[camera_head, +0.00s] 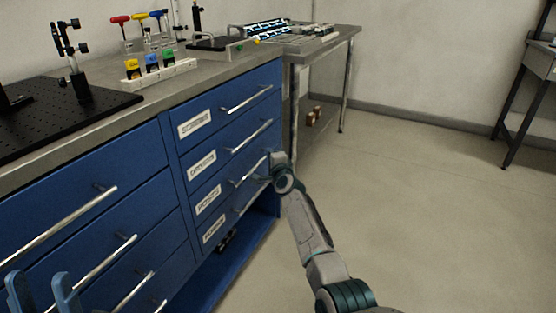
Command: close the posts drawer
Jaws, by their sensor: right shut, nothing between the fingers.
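The blue cabinet has a right-hand column of drawers with white labels. The third drawer down (222,192) has a blurred label (209,200) that seems to read posts. Its silver bar handle (248,171) runs along the front. Its front looks about in line with the drawers above; I cannot tell if a small gap is left. My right gripper (273,160) is shut and empty at the far right end of this handle, partly hidden by its own wrist; contact is unclear. My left gripper (40,287) is at the bottom left, fingers apart, before the left-hand drawers.
Another labelled drawer (214,229) lies below, over a low open space with dark items (227,241). The grey worktop (150,96) holds a black breadboard (60,112) and coloured tools. A side table (345,32) stands behind. Open floor (420,210) lies to the right.

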